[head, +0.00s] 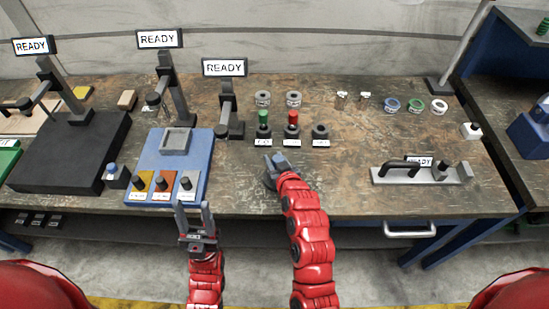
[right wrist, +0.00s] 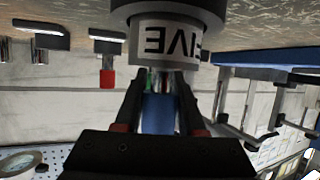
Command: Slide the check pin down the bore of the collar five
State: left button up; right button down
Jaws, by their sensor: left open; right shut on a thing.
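My right gripper (head: 273,161) is shut on a blue-handled check pin (right wrist: 158,113), low over the front of the bench. The right wrist view is upside down, with the bench at the top. There, collar five (right wrist: 165,40), dark grey with a white FIVE label, stands just beyond my fingertips, in line with the pin. In the head view the collar (head: 269,180) is mostly covered by the gripper. The bore is hidden, so I cannot tell whether the pin tip is in it. My left gripper (head: 194,213) is open and empty at the bench's front edge.
Green (head: 263,118) and red (head: 292,118) pins stand in labelled holders behind; a third holder (head: 320,131) is empty. Two grey collars (head: 293,98) sit farther back. A blue tray (head: 150,150) lies left, a handled plate (head: 420,172) right. The bench between is clear.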

jog(key=shift+f, duration=0.15)
jog(key=shift+c, duration=2.1)
grip_release()
jog(key=shift+s, duration=0.1)
jog(key=b+v, duration=0.2)
jog(key=v, duration=0.5)
jog(key=shift+s, duration=0.25)
jog(key=p+v, duration=0.9)
jog(key=shift+s+r, duration=0.25)
jog(key=shift+s, duration=0.05)
jog(key=shift+d, duration=0.2)
